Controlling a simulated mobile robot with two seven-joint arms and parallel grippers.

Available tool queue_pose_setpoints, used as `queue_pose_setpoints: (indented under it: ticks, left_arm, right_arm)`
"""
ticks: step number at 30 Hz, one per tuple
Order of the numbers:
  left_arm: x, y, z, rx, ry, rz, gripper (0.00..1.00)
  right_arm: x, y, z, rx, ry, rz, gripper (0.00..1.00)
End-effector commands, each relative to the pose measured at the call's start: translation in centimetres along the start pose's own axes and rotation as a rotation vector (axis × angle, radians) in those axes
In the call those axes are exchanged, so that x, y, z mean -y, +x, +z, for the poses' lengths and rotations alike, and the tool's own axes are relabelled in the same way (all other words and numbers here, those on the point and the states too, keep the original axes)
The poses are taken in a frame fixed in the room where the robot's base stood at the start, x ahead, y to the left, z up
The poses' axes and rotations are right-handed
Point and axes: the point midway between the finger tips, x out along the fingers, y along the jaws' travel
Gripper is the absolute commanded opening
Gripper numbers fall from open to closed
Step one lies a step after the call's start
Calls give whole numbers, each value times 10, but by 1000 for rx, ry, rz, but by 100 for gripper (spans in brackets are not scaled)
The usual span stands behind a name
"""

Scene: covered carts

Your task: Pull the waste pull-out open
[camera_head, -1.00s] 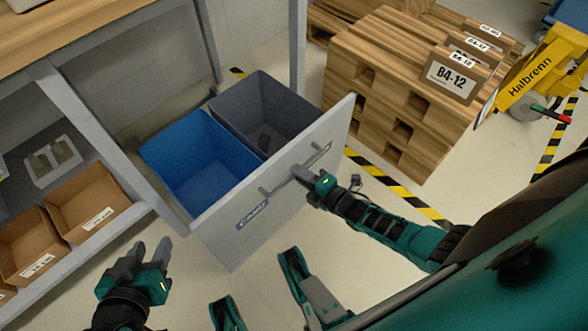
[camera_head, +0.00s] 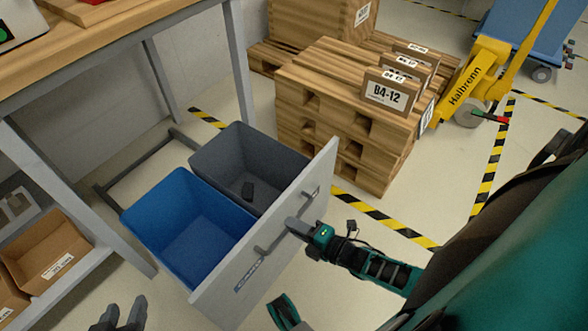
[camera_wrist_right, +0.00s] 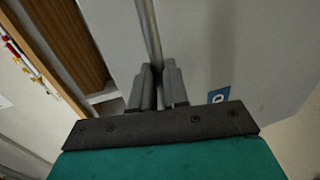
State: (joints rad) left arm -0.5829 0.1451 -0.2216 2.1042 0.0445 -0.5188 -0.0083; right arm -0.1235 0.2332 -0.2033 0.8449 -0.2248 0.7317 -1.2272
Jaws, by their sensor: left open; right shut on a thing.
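The waste pull-out's light grey front panel (camera_head: 270,255) stands well out from under the workbench. Behind it sit a blue bin (camera_head: 187,228) and a dark grey bin (camera_head: 245,168) with a small dark item at its bottom. My right gripper (camera_head: 292,224) is shut on the bar handle (camera_head: 307,203) of the panel. The handle bar (camera_wrist_right: 148,35) also runs between the right fingers (camera_wrist_right: 157,88) in the right wrist view. My left gripper (camera_head: 122,312) is open and empty at the lower left, apart from the panel; its lower part is cut off by the frame edge.
Grey runners (camera_head: 135,172) show behind the bins. Wooden pallets (camera_head: 345,110) with labelled boxes (camera_head: 388,92) stand beyond the panel. Cardboard trays (camera_head: 45,245) sit on the lower left shelf.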

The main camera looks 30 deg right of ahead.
Motion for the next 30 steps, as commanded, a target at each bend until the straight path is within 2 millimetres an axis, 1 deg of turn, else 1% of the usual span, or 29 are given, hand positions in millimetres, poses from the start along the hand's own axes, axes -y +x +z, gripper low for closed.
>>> queue_pose_setpoints:
  ticks: [7,8,15,24,30]
  left_arm:
    - [0,0,1,2,0,0,43]
    - [0,0,1,2,0,0,43]
    - [0,0,1,4,0,0,43]
    - [0,0,2,5,0,1,43]
    - [0,-1,1,5,0,1,43]
  right_arm:
    - [-1,0,1,1,-1,1,0]
    - [-1,0,1,1,-1,1,16]
    - [0,0,1,1,-1,1,39]
    - [0,0,1,0,0,0,39]
    - [-3,0,6,-1,-2,0,39]
